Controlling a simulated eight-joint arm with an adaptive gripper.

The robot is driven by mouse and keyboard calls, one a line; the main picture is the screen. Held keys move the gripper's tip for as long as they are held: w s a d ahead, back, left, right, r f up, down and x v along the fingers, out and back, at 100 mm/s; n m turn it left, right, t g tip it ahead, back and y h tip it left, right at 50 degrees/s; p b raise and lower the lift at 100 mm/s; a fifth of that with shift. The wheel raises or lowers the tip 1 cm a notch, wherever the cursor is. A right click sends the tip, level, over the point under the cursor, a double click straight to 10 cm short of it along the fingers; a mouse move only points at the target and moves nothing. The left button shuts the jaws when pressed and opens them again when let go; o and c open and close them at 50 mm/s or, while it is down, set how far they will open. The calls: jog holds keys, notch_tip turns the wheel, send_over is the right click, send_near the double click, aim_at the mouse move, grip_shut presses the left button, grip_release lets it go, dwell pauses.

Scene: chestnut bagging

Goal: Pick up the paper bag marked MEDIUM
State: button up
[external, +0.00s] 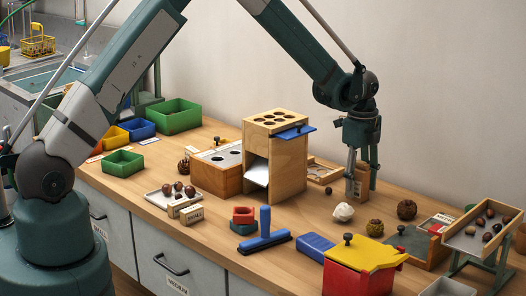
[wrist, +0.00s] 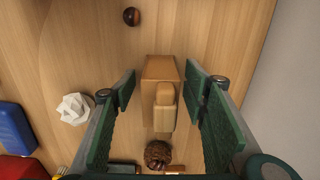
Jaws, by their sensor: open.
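A brown upright paper bag (external: 364,182) stands on the wooden bench, right of the tall wooden box; a small pale patch shows low on its front, but I cannot read any marking. It also shows in the wrist view (wrist: 160,68), with a lighter tan piece on its near side. My gripper (wrist: 160,95) is open and points down over the bag. Its green pads are on either side of the bag, with gaps visible on both sides. In the external view my gripper (external: 362,158) partly hides the bag.
A crumpled white ball (external: 343,212) lies near the bag, which also has a small chestnut (external: 328,190) to its left. A brown ball (external: 407,209) and a spiky husk (external: 375,228) lie to the right. The tall wooden box (external: 290,165) stands left. A red bin with yellow lid (external: 358,275) is in front.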

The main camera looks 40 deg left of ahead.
aim_at(360, 163)
jog(key=c, duration=1)
jog(key=shift+c, duration=0.2)
jog(key=shift+r+p, duration=0.85)
jog(key=shift+r, duration=4.2)
